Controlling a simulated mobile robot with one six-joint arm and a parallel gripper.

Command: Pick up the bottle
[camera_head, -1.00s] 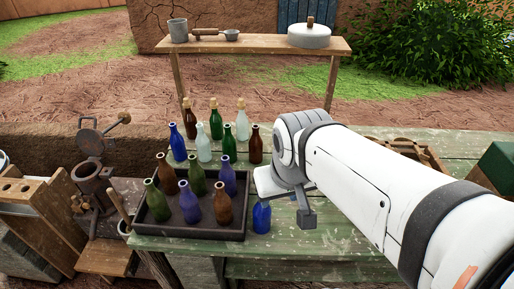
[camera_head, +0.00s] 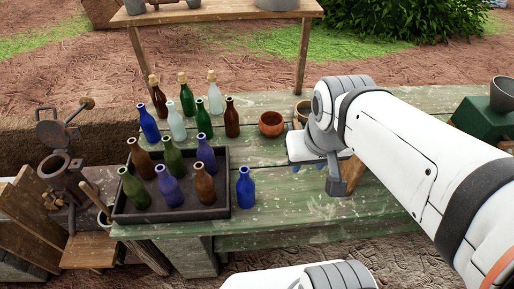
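Several glass bottles stand upright on the green table; the task does not say which one is meant. A blue bottle (camera_head: 245,190) stands alone just right of the dark tray (camera_head: 180,216). The tray holds several green, brown and blue bottles, such as a brown bottle (camera_head: 204,187). Behind it stand more, including a blue bottle (camera_head: 149,125), a clear bottle (camera_head: 177,124) and a corked green bottle (camera_head: 187,98). My gripper (camera_head: 337,187) hangs right of the lone blue bottle, apart from it. Its fingers are small and partly hidden, so their opening is unclear.
An orange-brown bowl (camera_head: 271,124) stands on the table (camera_head: 275,215) behind my gripper, with another bowl (camera_head: 303,110) beside it. A wooden shelf (camera_head: 225,12) rises behind. A metal grinder-like device (camera_head: 62,165) stands left. Table around the lone bottle's right is clear.

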